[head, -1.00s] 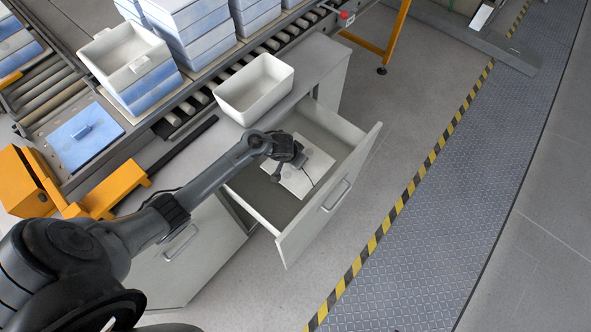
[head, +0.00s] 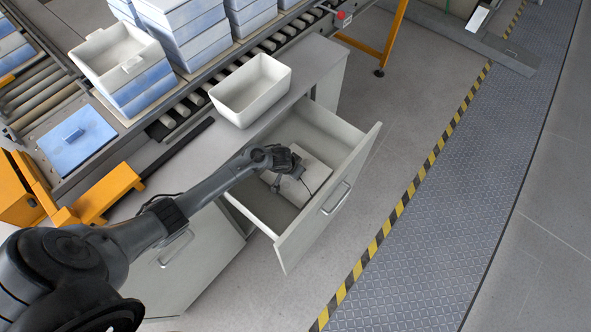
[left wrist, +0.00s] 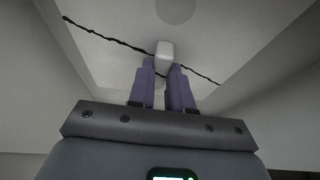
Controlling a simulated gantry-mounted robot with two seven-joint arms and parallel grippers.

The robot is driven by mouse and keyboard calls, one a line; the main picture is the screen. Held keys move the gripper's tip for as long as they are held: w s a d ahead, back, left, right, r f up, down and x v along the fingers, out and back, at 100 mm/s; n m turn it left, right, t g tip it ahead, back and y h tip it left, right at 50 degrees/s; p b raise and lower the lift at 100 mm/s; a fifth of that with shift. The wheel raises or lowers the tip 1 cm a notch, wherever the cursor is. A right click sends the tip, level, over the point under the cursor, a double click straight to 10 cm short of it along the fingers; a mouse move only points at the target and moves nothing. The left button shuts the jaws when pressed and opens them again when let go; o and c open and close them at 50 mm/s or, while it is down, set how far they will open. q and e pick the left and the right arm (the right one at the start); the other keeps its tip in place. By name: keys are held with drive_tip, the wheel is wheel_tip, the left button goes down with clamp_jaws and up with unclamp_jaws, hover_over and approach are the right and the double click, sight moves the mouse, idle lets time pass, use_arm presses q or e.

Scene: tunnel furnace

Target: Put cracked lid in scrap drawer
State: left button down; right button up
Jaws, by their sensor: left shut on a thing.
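The cracked lid is a pale square plate (head: 316,173) inside the open scrap drawer (head: 326,207) in the head view, partly hidden by my left gripper (head: 290,172). In the left wrist view the lid (left wrist: 205,45) fills the space ahead, with a dark jagged crack running across it. My left gripper (left wrist: 164,78) is shut on the lid's small white handle (left wrist: 164,52). The lid lies between the drawer walls; I cannot tell whether it touches the drawer floor. My right gripper is not in view.
A white open bin (head: 251,90) stands on the cabinet top behind the drawer. A blue lid (head: 77,139) lies left, by the roller conveyor with stacked blue-and-white boxes (head: 135,75). Open floor lies right, up to a yellow-black stripe.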

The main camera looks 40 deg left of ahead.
use_arm(q)
drive_tip(key=c, duration=1.1)
unclamp_jaws()
drive_tip(key=shift+f, duration=0.15)
drive_tip(key=shift+o, duration=0.2)
drive_tip(key=p+v, duration=0.5)
drive_tip(key=v, duration=0.7)
drive_tip(key=s+d+r, duration=0.3)
drive_tip(key=s+r, duration=0.1)
drive_tip(key=s, duration=0.3)
drive_tip(key=s+d+r+m, duration=0.1)
drive_tip(key=s+d+r, duration=0.2)
drive_tip(key=s, duration=0.4)
drive_tip(key=s+d+r+m+g, duration=0.1)
drive_tip(key=s+d+r, duration=0.3)
drive_tip(key=s, duration=0.3)
drive_tip(key=shift+r, duration=0.55)
drive_tip(key=shift+p, duration=0.3)
